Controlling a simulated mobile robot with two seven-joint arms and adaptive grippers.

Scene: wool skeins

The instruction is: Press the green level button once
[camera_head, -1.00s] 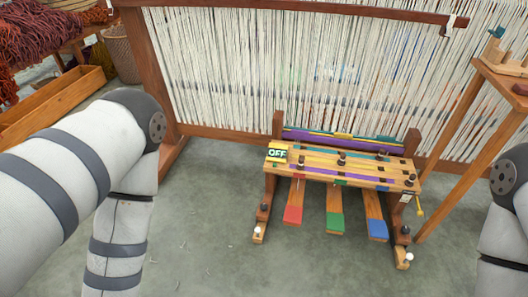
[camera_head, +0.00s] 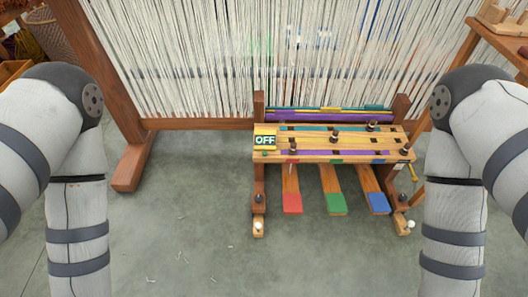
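A small wooden loom-like device (camera_head: 325,158) stands on the floor in front of a large frame of white threads. Red (camera_head: 292,204), green (camera_head: 336,203) and blue (camera_head: 378,203) ends of sloping wooden pedals stick out below its front. A small green mark (camera_head: 336,161) is on its front bar, above the green pedal. I cannot tell which green part is the level button. A sign (camera_head: 264,140) at its left end reads "OFF". Dark knobs stand on its top. My arms come in at left and right, and their forearms run down out of the picture. Both grippers are hidden below the frame.
The big thread frame (camera_head: 230,60) closes off the back, with its wooden foot (camera_head: 133,165) at the left. A wooden table (camera_head: 500,40) stands at the right. The grey floor (camera_head: 220,240) in front of the device is mostly clear, with a few scraps.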

